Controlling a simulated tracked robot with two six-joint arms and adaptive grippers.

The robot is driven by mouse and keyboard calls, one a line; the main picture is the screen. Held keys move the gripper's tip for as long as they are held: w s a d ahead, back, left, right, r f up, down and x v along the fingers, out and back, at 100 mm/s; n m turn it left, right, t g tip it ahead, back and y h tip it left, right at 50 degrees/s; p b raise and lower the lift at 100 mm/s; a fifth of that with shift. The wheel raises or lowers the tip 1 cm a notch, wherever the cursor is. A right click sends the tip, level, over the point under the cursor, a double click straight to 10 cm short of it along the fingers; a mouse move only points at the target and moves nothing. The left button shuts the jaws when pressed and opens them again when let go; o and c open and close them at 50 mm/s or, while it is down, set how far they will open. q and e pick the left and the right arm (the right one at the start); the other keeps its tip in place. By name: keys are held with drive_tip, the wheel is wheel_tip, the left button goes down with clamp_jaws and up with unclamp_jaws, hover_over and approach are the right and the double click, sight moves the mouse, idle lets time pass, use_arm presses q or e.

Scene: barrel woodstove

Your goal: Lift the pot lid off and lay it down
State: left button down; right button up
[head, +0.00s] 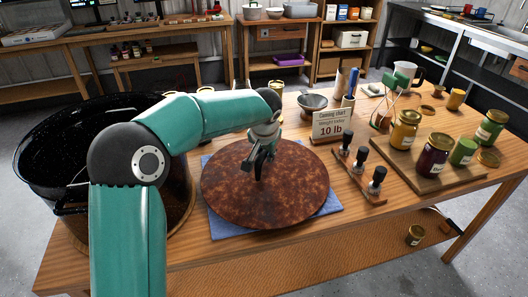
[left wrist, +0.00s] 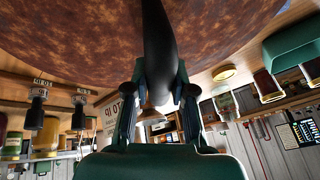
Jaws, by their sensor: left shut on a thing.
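The pot lid (head: 299,194) is a wide, round, rust-brown disc. It lies flat over a blue cloth (head: 226,230) on the wooden table; I cannot tell whether it touches the cloth. My left gripper (head: 260,160) is shut on the lid's dark handle at its middle. In the left wrist view, the black handle (left wrist: 160,50) stands between the two fingers (left wrist: 155,100), with the lid's brown face (left wrist: 70,40) beyond. The black speckled pot (head: 35,135) stands open at the table's left, partly hidden behind my left arm. My right gripper is not in view.
A sign (head: 333,125) and a rack of black-knobbed stampers (head: 360,172) stand just right of the lid. A board with several jars (head: 433,155) is at the right. A grey bowl (head: 312,103) stands behind. Little table is free in front of the cloth.

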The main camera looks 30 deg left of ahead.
use_arm(q)
drive_tip(key=shift+f+b, duration=0.45)
drive_tip(key=shift+f, duration=0.05)
drive_tip(key=c, duration=1)
unclamp_jaws()
drive_tip(key=shift+c, duration=0.2)
drive_tip(key=shift+o, duration=0.7)
